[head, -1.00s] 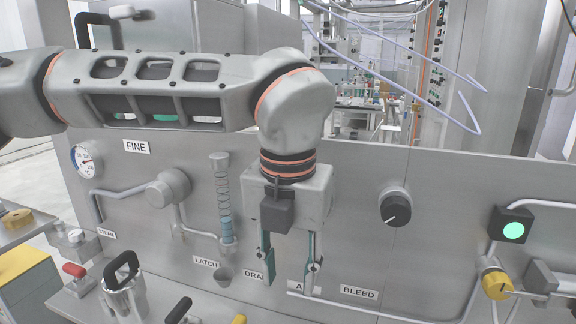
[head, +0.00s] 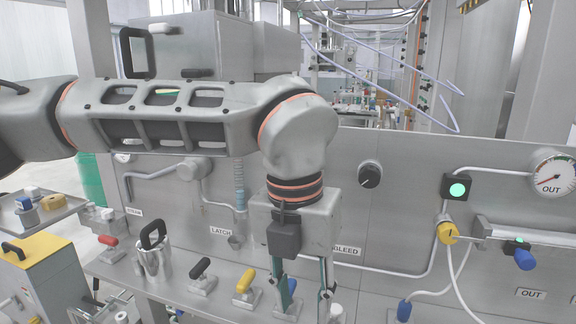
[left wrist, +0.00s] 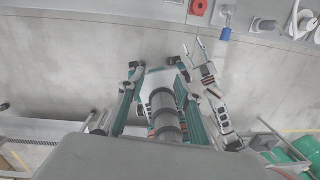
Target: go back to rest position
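My left gripper (head: 301,290) hangs fingers-down in front of the steel panel, low in the middle of the head view. Its two fingers are apart, with nothing held between them. A blue handle on the ledge shows behind the fingers; I see no contact. In the left wrist view the fingertips (left wrist: 154,66) are also apart, over bare grey floor. What looks like my right gripper (left wrist: 200,50) shows in that view, with its fingers spread and empty. It is not in the head view.
The steel panel (head: 400,215) carries a black knob (head: 369,174), a green lamp (head: 458,189) and an OUT gauge (head: 554,176). Below, the ledge holds a steel pot (head: 153,260), a black handle (head: 201,269) and a yellow handle (head: 245,281). A yellow cabinet (head: 40,268) stands left.

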